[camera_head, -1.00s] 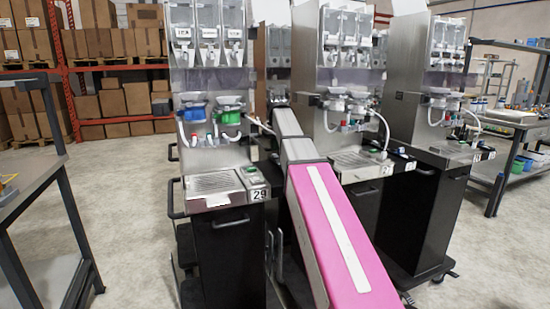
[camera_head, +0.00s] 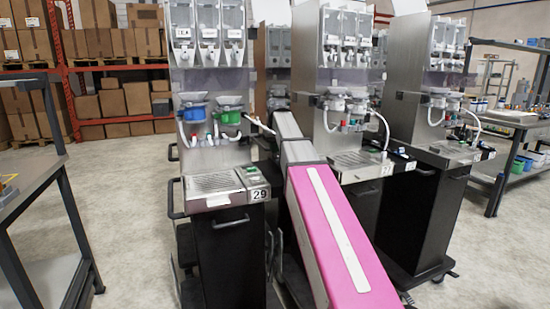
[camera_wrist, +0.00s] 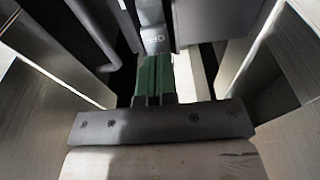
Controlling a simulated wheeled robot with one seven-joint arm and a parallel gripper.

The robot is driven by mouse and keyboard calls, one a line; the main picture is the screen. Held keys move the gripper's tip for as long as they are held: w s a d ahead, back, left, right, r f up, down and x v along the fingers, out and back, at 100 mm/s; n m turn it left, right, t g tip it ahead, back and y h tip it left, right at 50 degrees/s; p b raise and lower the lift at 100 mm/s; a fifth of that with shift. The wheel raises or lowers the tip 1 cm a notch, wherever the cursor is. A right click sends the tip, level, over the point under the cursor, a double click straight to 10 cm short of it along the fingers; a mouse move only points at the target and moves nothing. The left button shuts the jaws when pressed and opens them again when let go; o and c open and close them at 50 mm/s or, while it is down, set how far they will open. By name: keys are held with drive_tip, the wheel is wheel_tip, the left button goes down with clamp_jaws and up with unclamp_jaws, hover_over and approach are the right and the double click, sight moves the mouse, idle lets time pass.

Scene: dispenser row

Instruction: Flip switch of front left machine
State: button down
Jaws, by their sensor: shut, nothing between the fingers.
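The front left machine (camera_head: 225,245) is a steel dispenser on a black cabinet, labelled 29, with a drip tray (camera_head: 213,182). A small panel (camera_head: 254,175) with a green part sits at the tray's right corner; a switch lever is too small to make out. My pink arm reaches back along the machine's right side, between it and the neighbouring machine. My gripper is hidden in the head view. In the wrist view my gripper (camera_wrist: 155,82) has green fingers, closed together and empty.
Steel panels flank my gripper on both sides in the wrist view, leaving a narrow gap. More dispensers stand to the right (camera_head: 345,165) and behind. A table (camera_head: 30,180) is at left. Open floor (camera_head: 120,190) lies between the table and the front left machine.

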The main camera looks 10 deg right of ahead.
drive_tip(key=shift+f, duration=0.35)
idle(0.3)
drive_tip(key=shift+r, duration=3.5)
